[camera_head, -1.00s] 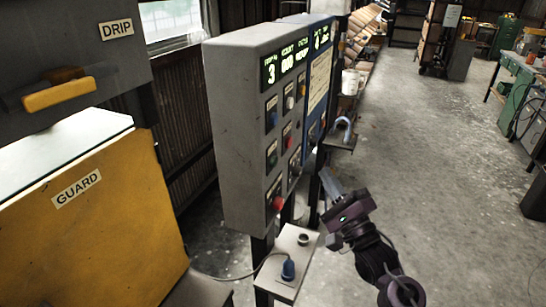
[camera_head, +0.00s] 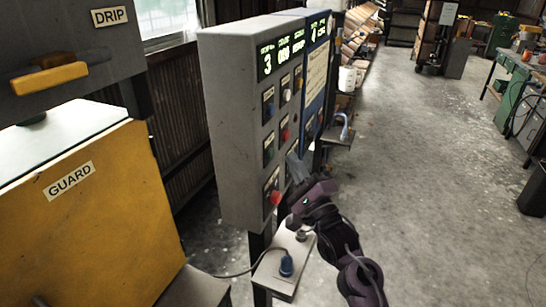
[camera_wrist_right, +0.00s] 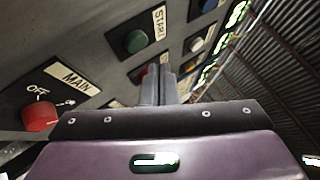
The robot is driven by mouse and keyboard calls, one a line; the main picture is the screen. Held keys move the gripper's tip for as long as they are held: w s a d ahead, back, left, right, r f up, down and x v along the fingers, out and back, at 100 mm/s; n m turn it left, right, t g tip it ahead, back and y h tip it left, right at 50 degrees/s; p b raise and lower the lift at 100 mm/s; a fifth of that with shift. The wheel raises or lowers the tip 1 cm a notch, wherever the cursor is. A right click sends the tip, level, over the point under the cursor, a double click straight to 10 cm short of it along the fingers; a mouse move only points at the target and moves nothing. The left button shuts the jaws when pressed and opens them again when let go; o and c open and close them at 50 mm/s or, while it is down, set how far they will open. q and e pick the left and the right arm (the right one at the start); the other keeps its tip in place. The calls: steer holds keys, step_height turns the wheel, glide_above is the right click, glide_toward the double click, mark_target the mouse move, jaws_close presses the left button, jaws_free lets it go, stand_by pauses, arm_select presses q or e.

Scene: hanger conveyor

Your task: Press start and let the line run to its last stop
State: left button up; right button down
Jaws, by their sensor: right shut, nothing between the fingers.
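The grey control panel (camera_head: 225,120) stands in the middle of the head view. Its display (camera_head: 282,60) shows a 3 and 000 in green, with a last word too small to read. The green START button (camera_wrist_right: 135,41) is clear in the right wrist view, beside its white label. The red MAIN knob (camera_wrist_right: 40,115), with OFF printed by it, is at lower left there. My right gripper (camera_head: 294,160) is shut and empty in front of the panel's lower right part. In the wrist view its fingertips (camera_wrist_right: 158,70) are apart from START, partly hiding a red button. My left gripper is out of view.
A yellow GUARD cover (camera_head: 95,215) and a grey DRIP housing (camera_head: 60,60) are at left. A small shelf with a blue plug (camera_head: 286,265) is below the panel, near my right arm. Another shelf with a blue hook (camera_head: 345,125) is behind.

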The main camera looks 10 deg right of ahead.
mark_target(272, 154)
steer(key=shift+w+a, duration=0.4)
steer(key=shift+a, duration=0.25)
stand_by(1.7)
steer(key=shift+w+a, duration=0.2)
steer(key=shift+a, duration=0.15)
